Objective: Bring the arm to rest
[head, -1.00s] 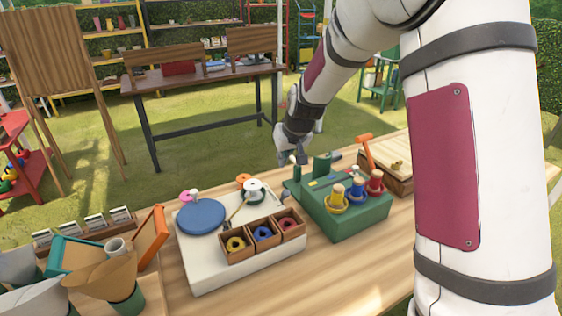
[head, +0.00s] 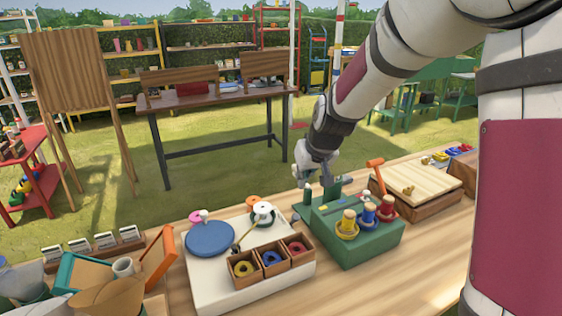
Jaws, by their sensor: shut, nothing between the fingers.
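My gripper (head: 316,192) hangs from my arm at the right and points down over the far left part of the green block (head: 355,243). The fingers look shut, with nothing seen between them. Their tips are small and dark here, and I cannot tell how far they are above the block. The green block carries yellow, blue and red ring-and-peg pieces (head: 368,213) along its front right side.
A white board (head: 210,285) with a blue disc (head: 209,239) and small ring boxes (head: 270,262) stands left of the block. A wooden box (head: 425,180) stands to the right. Paper cones (head: 100,295) crowd the front left. Open lawn lies beyond the table.

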